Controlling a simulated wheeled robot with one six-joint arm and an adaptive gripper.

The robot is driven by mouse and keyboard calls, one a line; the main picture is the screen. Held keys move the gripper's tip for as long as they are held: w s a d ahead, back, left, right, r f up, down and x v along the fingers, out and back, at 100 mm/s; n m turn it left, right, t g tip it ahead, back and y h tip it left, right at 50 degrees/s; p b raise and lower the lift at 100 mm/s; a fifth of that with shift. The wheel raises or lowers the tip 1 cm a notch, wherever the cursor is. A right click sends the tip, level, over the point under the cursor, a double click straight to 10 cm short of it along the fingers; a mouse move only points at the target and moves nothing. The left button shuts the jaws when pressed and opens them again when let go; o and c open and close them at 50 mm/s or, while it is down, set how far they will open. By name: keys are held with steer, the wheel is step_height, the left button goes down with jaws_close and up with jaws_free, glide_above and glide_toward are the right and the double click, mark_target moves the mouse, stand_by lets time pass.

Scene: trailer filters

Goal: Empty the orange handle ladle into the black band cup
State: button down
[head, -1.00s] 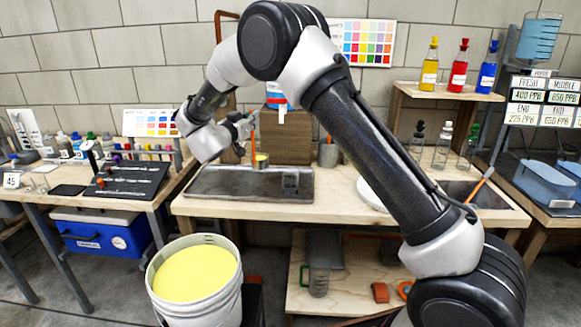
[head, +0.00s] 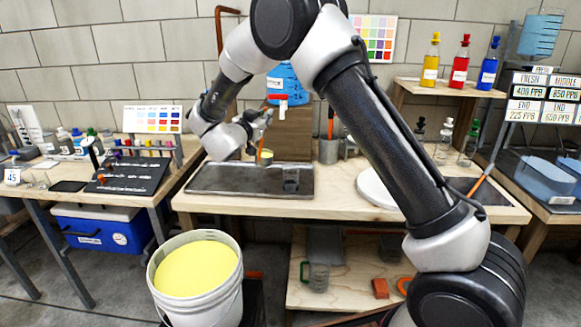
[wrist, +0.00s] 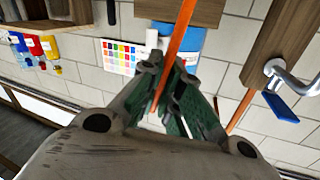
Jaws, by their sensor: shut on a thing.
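My gripper (head: 258,128) is shut on the orange handle of the ladle (head: 259,149), above the dark tray. In the wrist view the orange handle (wrist: 180,38) rises between the fingers of my gripper (wrist: 168,82). The ladle's small bowl hangs below the gripper, roughly upright, with yellow inside. The bowl is out of the wrist view.
The dark tray (head: 225,181) lies on the wooden bench. A blue tank with a red tap (head: 284,82) stands behind. A metal can (head: 328,151) with another orange handle is to the right. A white bucket of yellow liquid (head: 197,270) stands in front, below the bench.

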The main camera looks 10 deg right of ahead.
steer(key=shift+s+d+f+m, duration=0.1)
steer(key=shift+s+d+m, duration=0.6)
steer(key=shift+d, duration=0.4)
steer(key=shift+s+d+m, duration=0.5)
steer(key=shift+s+d, duration=0.3)
steer(key=shift+d, duration=0.3)
steer(key=shift+s+d+f+m, duration=0.15)
steer(key=shift+s+d+m, duration=0.55)
steer(key=shift+d, duration=0.4)
steer(key=shift+s+d+r+m+p, duration=0.25)
steer(key=shift+s+d+m, duration=0.15)
steer(key=shift+s+d, duration=0.3)
steer(key=shift+s+d+r+m+p, duration=0.1)
steer(key=shift+s+d+m+p, duration=0.1)
steer(key=shift+s+d+m, duration=0.45)
steer(key=shift+s+d+f+m+p, duration=0.2)
steer(key=shift+s+d+f+m, duration=0.1)
steer(key=shift+d, duration=0.3)
steer(key=shift+s+d+f+m+p, duration=0.2)
steer(key=shift+d+f+m, duration=0.05)
steer(key=shift+d, duration=0.3)
stand_by(0.9)
steer(key=shift+s+d+f+m, duration=0.2)
steer(key=shift+d+f+m, duration=0.1)
steer(key=shift+f, duration=0.25)
steer(key=shift+s+d+f+m, duration=0.2)
steer(key=shift+d+f+m, duration=0.1)
steer(key=shift+f, duration=0.2)
